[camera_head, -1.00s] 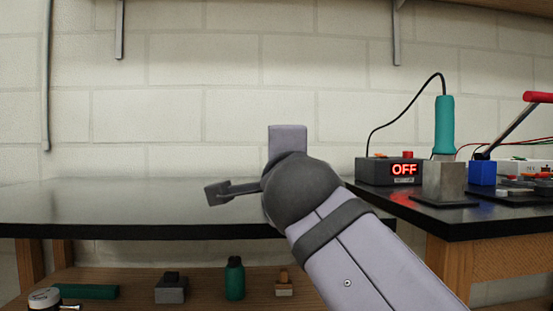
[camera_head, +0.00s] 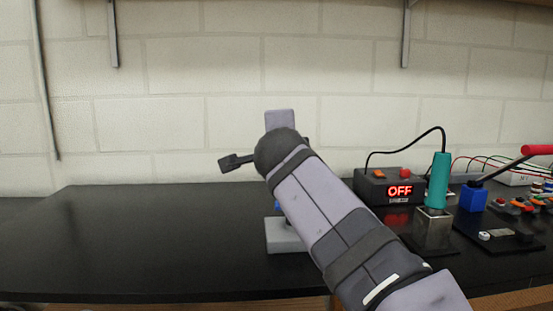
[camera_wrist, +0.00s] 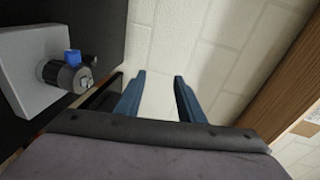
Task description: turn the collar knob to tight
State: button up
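A pale grey block (camera_wrist: 35,72) carries a short dark cylindrical collar with a metal end (camera_wrist: 66,76), at the upper left of the wrist view. A small blue knob (camera_wrist: 73,57) sits on the collar, with a dark stub beside it. In the head view the grey block (camera_head: 286,236) stands on the black bench, and only a sliver of blue (camera_head: 278,207) shows past my arm. My gripper (camera_wrist: 158,76) is open and empty in the wrist view, with its two blue fingers apart and the block off to their left.
The black bench top (camera_head: 130,240) is clear on the left. At right stand a box reading OFF (camera_head: 387,189), a teal-handled tool (camera_head: 438,180) in a metal holder, and a red-handled lever (camera_head: 541,150) by a blue block. A wall lies behind.

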jog(key=w+d+r+m+g+p, duration=0.15)
jog(key=w+p, duration=0.25)
jog(key=p, duration=0.8)
jog(key=w+d+r+g+h+p, duration=0.1)
jog(key=w+r+g+p, duration=0.3)
jog(key=p, duration=0.8)
jog(key=w+d+r+g+p, duration=0.1)
jog(key=w+p, duration=0.4)
jog(key=p, duration=0.7)
jog(key=s+f+m+g+p, duration=0.1)
jog(key=s+f+g+p, duration=0.15)
jog(key=f+p, duration=0.2)
jog(key=s+f+g+p, duration=0.2)
jog(key=f+g+p, duration=0.1)
jog(key=f, duration=0.3)
jog(key=s+a+g+y, duration=0.1)
jog(key=s, duration=0.1)
jog(key=s+a+n+g, duration=0.1)
jog(key=s+a, duration=0.1)
jog(key=s, duration=0.1)
jog(key=s+a+n+g+y, duration=0.1)
jog(key=s, duration=0.2)
jog(key=shift+a+f+g+y, duration=0.15)
jog(key=shift+a+g+y, duration=0.15)
jog(key=shift+g, duration=0.1)
jog(key=shift+n, duration=0.25)
jog(key=shift+w+f+p, duration=0.1)
jog(key=shift+f+p, duration=1.1)
jog(key=shift+f, duration=2.45)
